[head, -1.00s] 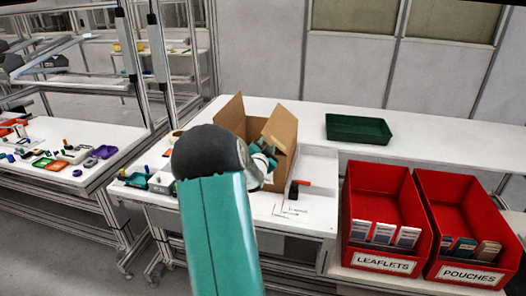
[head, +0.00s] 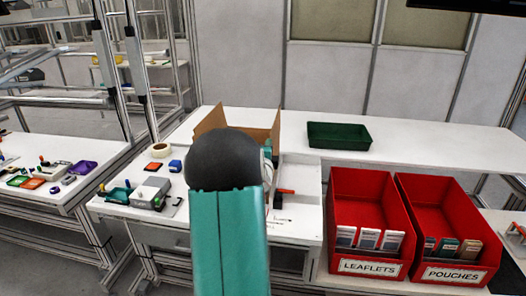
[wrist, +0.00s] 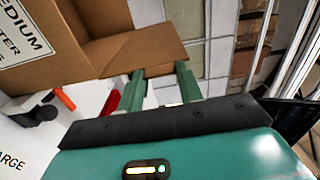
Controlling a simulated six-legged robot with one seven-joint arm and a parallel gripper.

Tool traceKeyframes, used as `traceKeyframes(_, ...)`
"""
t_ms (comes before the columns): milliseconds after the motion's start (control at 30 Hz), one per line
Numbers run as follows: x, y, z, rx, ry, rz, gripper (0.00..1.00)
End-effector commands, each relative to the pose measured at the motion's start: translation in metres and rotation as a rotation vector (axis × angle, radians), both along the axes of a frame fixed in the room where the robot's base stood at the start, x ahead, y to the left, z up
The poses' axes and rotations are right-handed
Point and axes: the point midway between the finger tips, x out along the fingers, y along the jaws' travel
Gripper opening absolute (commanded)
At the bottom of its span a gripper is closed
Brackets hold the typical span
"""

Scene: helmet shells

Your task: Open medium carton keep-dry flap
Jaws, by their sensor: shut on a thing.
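The brown cardboard carton (head: 238,119) stands on the white bench, mostly hidden behind my arm in the head view. Its upper flaps show above the arm. In the wrist view the carton wall (wrist: 35,50) carries a white label reading "MEDIUM". A brown flap (wrist: 150,47) extends from the carton to my fingertips. My gripper (wrist: 160,78) is shut on this flap, with its two green fingers at the flap's edge. Any keep-dry marking is not visible. In the head view the gripper is mostly hidden behind my arm.
A green tray (head: 339,135) lies at the back of the bench. Red bins marked LEAFLETS (head: 368,220) and POUCHES (head: 446,222) stand at the right. A grey box (head: 150,192) and tape roll (head: 161,150) are left of my arm. A black-and-orange tool (wrist: 42,112) lies beside the carton.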

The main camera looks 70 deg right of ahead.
Motion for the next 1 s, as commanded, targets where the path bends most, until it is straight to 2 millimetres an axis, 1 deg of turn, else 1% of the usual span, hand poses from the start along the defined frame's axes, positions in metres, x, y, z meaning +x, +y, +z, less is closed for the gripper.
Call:
traceKeyframes(100,-0.0047,-0.0008,0.0001,0.007,-0.052,0.000,0.00)
traceKeyframes(300,-0.0087,-0.0014,-0.0005,0.016,-0.102,0.001,0.00)
traceKeyframes(767,-0.0095,-0.0016,-0.0008,0.018,-0.114,0.001,0.00)
traceKeyframes(800,-0.0095,-0.0016,-0.0008,0.018,-0.114,0.001,0.43)
traceKeyframes(867,-0.0096,-0.0016,-0.0009,0.018,-0.114,0.001,0.55)
traceKeyframes(900,-0.0096,-0.0016,-0.0009,0.018,-0.114,0.001,0.58)
traceKeyframes(1000,-0.0097,-0.0016,-0.0009,0.018,-0.113,0.001,0.58)
